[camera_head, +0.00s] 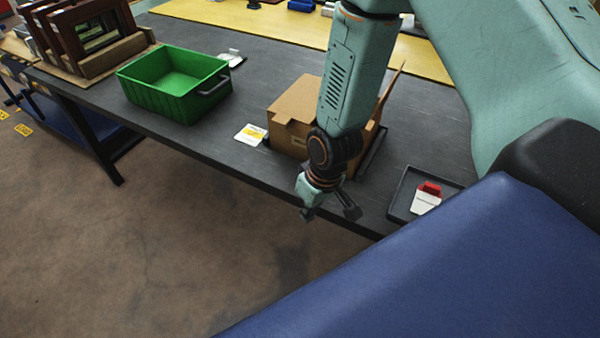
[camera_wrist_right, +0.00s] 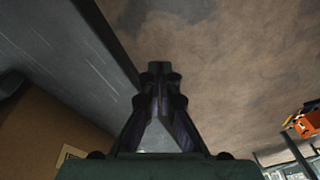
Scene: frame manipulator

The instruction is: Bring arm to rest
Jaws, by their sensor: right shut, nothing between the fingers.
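My right arm comes down from the top right in the head view. Its gripper (camera_head: 331,213) hangs at the front edge of the dark table (camera_head: 240,140), in front of the cardboard box. In the right wrist view the gripper's fingers (camera_wrist_right: 160,75) meet at their tips and hold nothing. The table's edge runs beside the fingers there, with the floor to the right. My left gripper is not in view.
A cardboard box (camera_head: 292,105) stands behind my right arm. A green bin (camera_head: 160,98) and frames (camera_head: 85,40) stand left. A black tray (camera_head: 403,193) holds a red-and-white item (camera_head: 427,198). Open floor (camera_head: 150,240) lies before the table.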

